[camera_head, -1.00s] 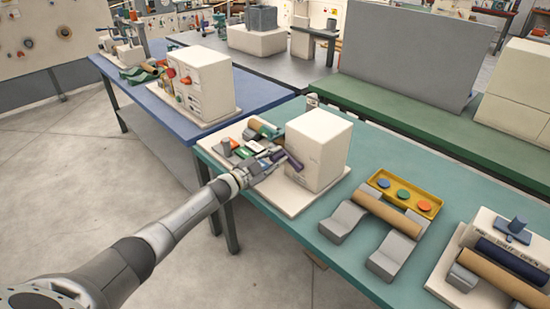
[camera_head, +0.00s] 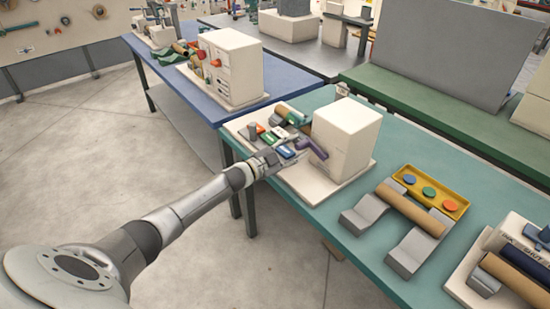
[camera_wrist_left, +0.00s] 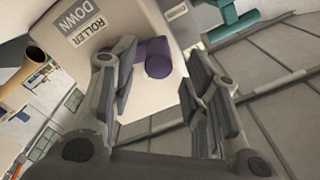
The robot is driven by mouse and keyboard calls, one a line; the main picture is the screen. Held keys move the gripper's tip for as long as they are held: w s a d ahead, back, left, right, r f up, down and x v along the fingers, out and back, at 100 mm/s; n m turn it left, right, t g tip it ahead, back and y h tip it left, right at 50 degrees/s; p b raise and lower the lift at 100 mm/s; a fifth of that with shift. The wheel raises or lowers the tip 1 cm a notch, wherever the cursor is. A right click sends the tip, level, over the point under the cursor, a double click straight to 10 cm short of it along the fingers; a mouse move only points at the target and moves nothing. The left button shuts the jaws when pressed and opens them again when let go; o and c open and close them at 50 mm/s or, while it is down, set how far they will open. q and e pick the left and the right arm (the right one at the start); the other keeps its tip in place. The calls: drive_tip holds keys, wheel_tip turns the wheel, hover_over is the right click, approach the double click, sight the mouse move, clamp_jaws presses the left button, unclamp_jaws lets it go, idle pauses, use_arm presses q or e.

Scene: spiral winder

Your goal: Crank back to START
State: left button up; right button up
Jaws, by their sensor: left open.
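The purple crank handle (camera_head: 313,148) sticks out from the left face of the cream box-shaped winder (camera_head: 345,135) on the teal table. In the left wrist view the purple handle (camera_wrist_left: 153,58) shows beyond and between my fingers, beside a label reading ROLLER DOWN (camera_wrist_left: 82,28). My left gripper (camera_head: 277,160) is open, just left of the handle in the head view. Its two fingers (camera_wrist_left: 160,80) are spread wide with nothing held between them. Whether a finger touches the handle I cannot tell. A START mark is not readable. My right gripper is not in view.
Small coloured blocks (camera_head: 277,134) and a green roll (camera_head: 292,114) lie close beside the gripper on the winder's base. To the right stand a tan roll on grey cradles (camera_head: 410,212) and a yellow tray (camera_head: 446,201). A blue table (camera_head: 200,107) stands behind, left.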

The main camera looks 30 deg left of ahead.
use_arm(q)
drive_tip(key=v, duration=0.9)
